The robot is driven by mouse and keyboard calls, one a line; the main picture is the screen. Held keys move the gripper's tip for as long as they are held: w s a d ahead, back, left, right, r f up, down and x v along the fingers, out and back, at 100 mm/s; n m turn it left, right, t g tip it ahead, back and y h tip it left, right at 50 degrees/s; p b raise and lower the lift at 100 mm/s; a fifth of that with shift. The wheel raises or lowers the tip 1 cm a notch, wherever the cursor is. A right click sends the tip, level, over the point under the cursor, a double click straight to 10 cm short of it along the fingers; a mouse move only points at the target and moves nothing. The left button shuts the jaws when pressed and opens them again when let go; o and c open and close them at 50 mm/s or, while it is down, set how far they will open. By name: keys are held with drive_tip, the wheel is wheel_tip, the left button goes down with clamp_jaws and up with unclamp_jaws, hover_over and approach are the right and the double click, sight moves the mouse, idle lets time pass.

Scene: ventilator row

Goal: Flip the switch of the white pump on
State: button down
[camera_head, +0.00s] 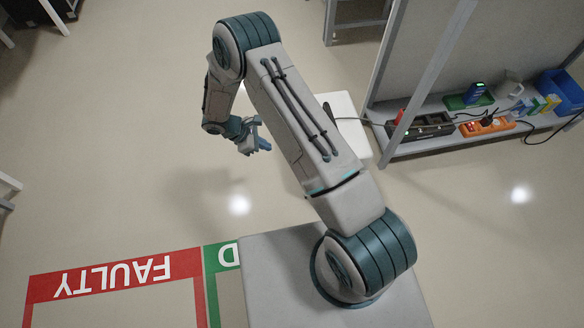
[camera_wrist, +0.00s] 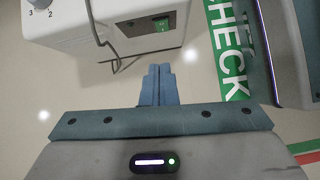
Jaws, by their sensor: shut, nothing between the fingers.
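The white pump (camera_wrist: 100,38) fills the top left of the wrist view, with a round grey dial marked 2 and 3 on its top. A small green switch (camera_wrist: 162,24) sits on its side facing my gripper; I cannot tell its position. A grey cable hangs down the pump's side. My gripper (camera_wrist: 158,72) is shut and empty, with its fingers apart from the pump and pointing toward the floor beside it. In the head view my gripper (camera_head: 264,145) hangs left of a white box (camera_head: 346,120), probably the pump, which my arm partly hides.
A grey shelf (camera_head: 378,158) at the right holds an orange power strip (camera_head: 487,126), a dark power strip (camera_head: 425,128), a blue bin (camera_head: 562,90) and cables. The floor bears a red FAULTY marking (camera_head: 110,272) and a green CHECK marking (camera_wrist: 226,50). Floor left of my gripper is clear.

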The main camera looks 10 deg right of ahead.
wheel_tip(320, 180, down, 6)
drive_tip(key=s+n, duration=0.1)
drive_tip(key=shift+a+b, duration=0.45)
drive_tip(key=d+r+b+x, duration=0.2)
drive_tip(key=b+x, duration=0.1)
drive_tip(key=x, duration=0.9)
drive_tip(key=shift+d+f, duration=0.35)
drive_tip(key=shift+d, duration=0.15)
